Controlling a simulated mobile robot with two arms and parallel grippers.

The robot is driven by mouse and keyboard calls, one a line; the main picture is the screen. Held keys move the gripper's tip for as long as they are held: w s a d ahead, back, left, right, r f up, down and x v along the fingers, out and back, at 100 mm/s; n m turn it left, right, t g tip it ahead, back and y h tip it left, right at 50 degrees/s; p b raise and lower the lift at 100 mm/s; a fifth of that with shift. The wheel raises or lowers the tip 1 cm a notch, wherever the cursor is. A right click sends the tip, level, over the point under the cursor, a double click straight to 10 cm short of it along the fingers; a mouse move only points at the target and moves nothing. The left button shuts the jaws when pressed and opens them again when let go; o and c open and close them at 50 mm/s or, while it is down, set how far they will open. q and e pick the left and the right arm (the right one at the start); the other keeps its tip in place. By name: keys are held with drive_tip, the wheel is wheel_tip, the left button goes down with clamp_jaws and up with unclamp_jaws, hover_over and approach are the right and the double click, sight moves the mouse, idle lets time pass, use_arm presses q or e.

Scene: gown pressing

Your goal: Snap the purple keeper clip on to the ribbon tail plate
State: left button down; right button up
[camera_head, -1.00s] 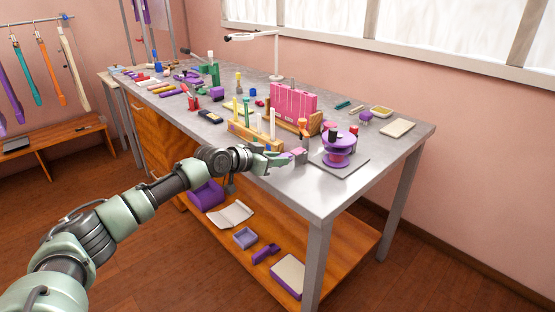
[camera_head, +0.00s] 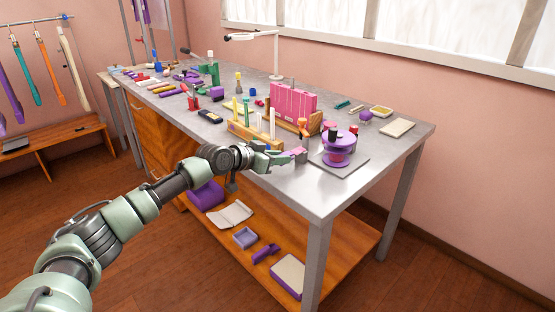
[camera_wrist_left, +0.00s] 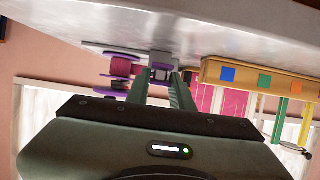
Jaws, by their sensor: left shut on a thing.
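My left gripper (camera_head: 286,158) reaches over the near edge of the workbench, low above its top. It is shut on a small purple-pink piece (camera_head: 299,154), which seems to be the keeper clip. In the left wrist view, which is upside down, the fingertips (camera_wrist_left: 161,82) close on a small piece, mostly hidden by the fingers. A small grey block stands just beyond the tips there. I cannot make out the ribbon tail plate for sure. A purple spool stand (camera_head: 338,152) with pink ribbon stands on a grey base right of the gripper. My right gripper is not in view.
A wooden rack (camera_head: 254,139) with coloured rods stands close left of the gripper. Pink upright boards (camera_head: 293,108) stand behind it. A white lamp (camera_head: 276,55) rises at the back. The bench's front right corner is clear. Purple items lie on the lower shelf (camera_head: 335,240).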

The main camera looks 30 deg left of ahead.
use_arm(q)
drive_tip(key=shift+w+d+b, duration=0.2)
drive_tip(key=shift+w+b, duration=0.05)
drive_tip(key=shift+w, duration=0.25)
drive_tip(key=shift+w+d+b, duration=0.15)
drive_tip(key=shift+w+b, duration=0.05)
drive_tip(key=shift+w, duration=0.3)
drive_tip(key=shift+w+d, duration=0.2)
drive_tip(key=shift+w, duration=0.05)
idle(0.7)
drive_tip(key=c, duration=1.1)
unclamp_jaws()
drive_tip(key=shift+c, duration=0.2)
drive_tip(key=shift+a, duration=0.1)
drive_tip(key=v, duration=0.8)
drive_tip(key=shift+b, duration=0.4)
drive_tip(key=shift+w, duration=0.1)
